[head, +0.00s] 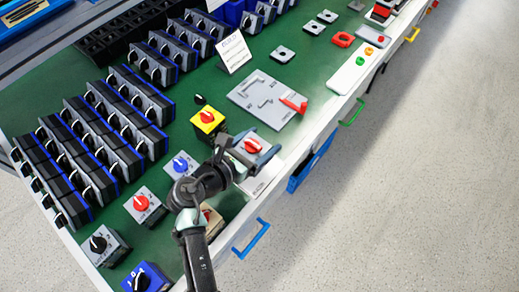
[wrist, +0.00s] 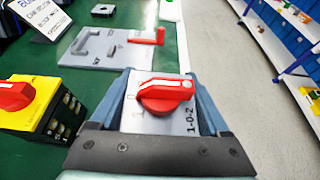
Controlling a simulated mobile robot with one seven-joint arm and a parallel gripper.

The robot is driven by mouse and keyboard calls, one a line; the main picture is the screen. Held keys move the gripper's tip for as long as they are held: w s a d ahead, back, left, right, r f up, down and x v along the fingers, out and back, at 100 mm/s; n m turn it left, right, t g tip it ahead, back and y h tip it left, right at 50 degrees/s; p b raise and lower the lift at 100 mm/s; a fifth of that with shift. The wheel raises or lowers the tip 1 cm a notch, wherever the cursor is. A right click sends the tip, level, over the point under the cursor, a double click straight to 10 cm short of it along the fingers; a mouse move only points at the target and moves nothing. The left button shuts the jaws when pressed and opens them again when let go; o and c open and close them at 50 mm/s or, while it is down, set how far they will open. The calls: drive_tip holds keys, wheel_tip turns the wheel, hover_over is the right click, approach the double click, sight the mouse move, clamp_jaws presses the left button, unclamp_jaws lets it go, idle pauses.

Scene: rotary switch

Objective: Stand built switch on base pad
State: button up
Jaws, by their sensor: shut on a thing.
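The built switch (head: 252,146) has a red rotary knob on a light grey face plate. In the wrist view the switch (wrist: 160,96) shows its knob turned sideways and the print "1-0-2". My gripper (head: 257,151) is shut on it, with one blue-grey finger on each side. The body below the face plate is hidden. A white pad with dark print (head: 262,184) lies at the table's front edge, just below the held switch in the head view; it may be the base pad. I cannot tell whether the switch touches it.
A yellow switch with a red knob (head: 208,121) stands close on the left. A grey fixture plate with a red handle (head: 262,96) lies behind. Several other switches stand to the left, including one with a blue knob (head: 181,165). Rows of black-and-blue switches fill the far left.

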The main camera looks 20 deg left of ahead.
drive_tip(key=shift+f+b, duration=0.35)
drive_tip(key=shift+f, duration=1.3)
drive_tip(key=shift+f, duration=0.15)
drive_tip(key=o, duration=1.3)
drive_tip(key=shift+s+r, duration=0.2)
drive_tip(key=p+v, duration=0.1)
drive_tip(key=v, duration=1)
drive_tip(key=shift+s+a+r, duration=0.15)
drive_tip(key=shift+s+a, duration=0.05)
drive_tip(key=shift+s, duration=0.1)
